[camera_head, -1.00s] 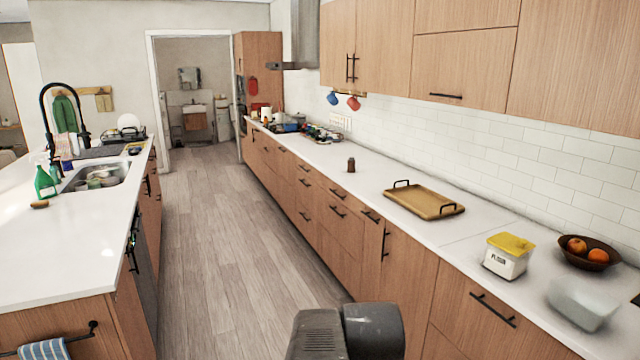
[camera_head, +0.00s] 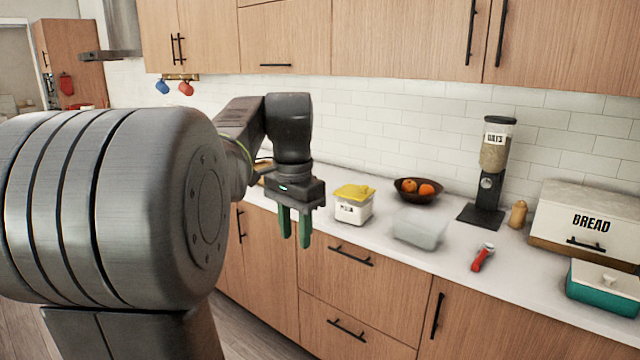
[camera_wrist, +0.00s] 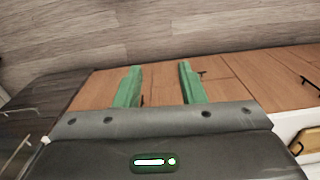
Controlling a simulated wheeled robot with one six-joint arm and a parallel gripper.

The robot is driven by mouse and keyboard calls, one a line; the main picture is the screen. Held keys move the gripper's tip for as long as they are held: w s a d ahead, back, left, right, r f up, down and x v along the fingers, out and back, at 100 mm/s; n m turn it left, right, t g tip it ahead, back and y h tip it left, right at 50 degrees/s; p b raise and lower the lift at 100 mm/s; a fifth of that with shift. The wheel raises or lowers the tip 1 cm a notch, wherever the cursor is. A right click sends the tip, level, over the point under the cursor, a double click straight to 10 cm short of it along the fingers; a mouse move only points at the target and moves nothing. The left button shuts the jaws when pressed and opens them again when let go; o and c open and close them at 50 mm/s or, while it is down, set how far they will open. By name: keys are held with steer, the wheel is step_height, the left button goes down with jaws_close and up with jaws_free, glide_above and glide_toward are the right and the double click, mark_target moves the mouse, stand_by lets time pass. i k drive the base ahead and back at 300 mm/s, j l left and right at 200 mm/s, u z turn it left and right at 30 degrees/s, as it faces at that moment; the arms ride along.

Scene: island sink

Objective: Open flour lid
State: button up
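The flour container (camera_head: 352,208) is a small white box with a dark label on its front. Its yellow lid (camera_head: 354,191) lies on top. It stands on the white counter near the front edge. My gripper (camera_head: 294,242) hangs to its left with green fingers pointing down, in front of the counter edge and apart from the container. In the wrist view the fingers (camera_wrist: 158,85) are spread with nothing between them. The container does not show clearly in the wrist view.
A clear plastic box (camera_head: 420,228) stands right of the flour, and a brown fruit bowl (camera_head: 418,196) behind it. Drawer handles (camera_head: 350,256) stick out below.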

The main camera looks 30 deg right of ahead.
mark_target(354, 192)
steer(key=i+l+z, duration=0.35)
steer(key=i, duration=0.4)
steer(key=i+z, duration=0.4)
steer(key=i, duration=0.3)
steer(key=i+j+z, duration=0.1)
steer(key=i+z, duration=0.25)
steer(key=i, duration=0.45)
